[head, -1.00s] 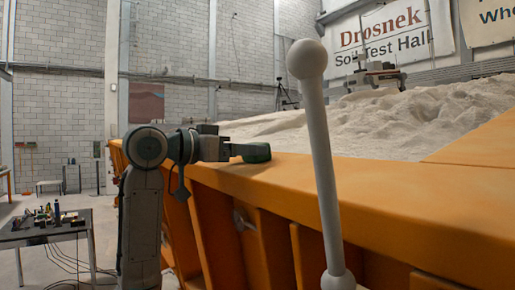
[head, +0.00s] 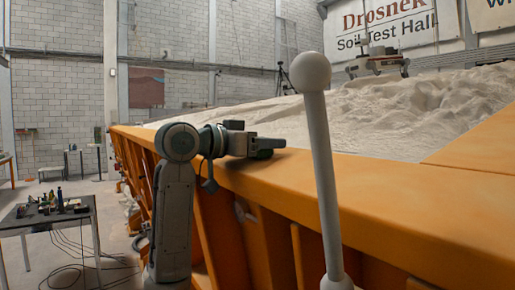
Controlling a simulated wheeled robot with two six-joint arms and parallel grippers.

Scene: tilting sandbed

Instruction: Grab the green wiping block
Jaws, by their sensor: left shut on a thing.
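My left gripper (head: 266,145) reaches in over the orange rim of the sandbed (head: 330,185). It is shut on the green wiping block (head: 263,154). Only a dark green lower part of the block shows; the grey fingers cover the rest. The block is at the rim's top surface, and I cannot tell whether it still touches it. My right gripper is not in view.
A white bar with ball ends (head: 320,170) stands close in front, right of my left gripper. Pale sand (head: 390,110) fills the bed behind. A table with small items (head: 50,222) and loose cables stand at the lower left.

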